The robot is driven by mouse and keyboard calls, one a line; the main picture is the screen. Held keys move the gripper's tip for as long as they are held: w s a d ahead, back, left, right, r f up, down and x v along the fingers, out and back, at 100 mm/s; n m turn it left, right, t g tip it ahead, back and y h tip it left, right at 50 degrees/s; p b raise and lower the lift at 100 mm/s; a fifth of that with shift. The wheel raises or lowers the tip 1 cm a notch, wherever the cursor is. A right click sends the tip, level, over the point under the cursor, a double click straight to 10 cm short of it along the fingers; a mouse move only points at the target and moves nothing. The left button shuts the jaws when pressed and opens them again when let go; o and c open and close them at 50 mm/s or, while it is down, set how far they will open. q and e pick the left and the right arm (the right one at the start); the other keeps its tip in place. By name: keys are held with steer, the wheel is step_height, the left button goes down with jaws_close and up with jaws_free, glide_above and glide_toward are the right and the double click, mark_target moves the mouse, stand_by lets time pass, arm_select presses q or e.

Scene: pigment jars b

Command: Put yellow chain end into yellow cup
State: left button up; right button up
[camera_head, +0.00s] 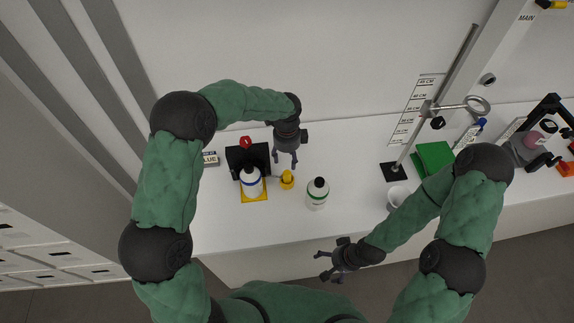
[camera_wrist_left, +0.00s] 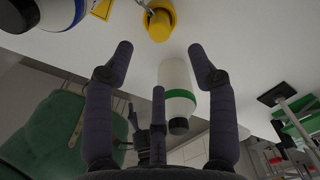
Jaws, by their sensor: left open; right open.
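The yellow cup (camera_head: 287,182) stands on the white table, just right of a white bottle with a blue band. In the left wrist view the yellow cup (camera_wrist_left: 161,24) is at the top edge, with a small pale piece at its rim; I cannot tell whether this is the chain. No yellow chain end can be made out clearly. My left gripper (camera_head: 285,160) is open and points down, above and just behind the cup. Its open fingers (camera_wrist_left: 160,52) show nothing between them. My right gripper (camera_head: 328,266) is open and empty in front of the table's front edge.
A green-banded bottle (camera_head: 316,196) stands right of the cup.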

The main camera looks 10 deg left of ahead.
arm_select(q)
steer(key=shift+r, duration=1.8)
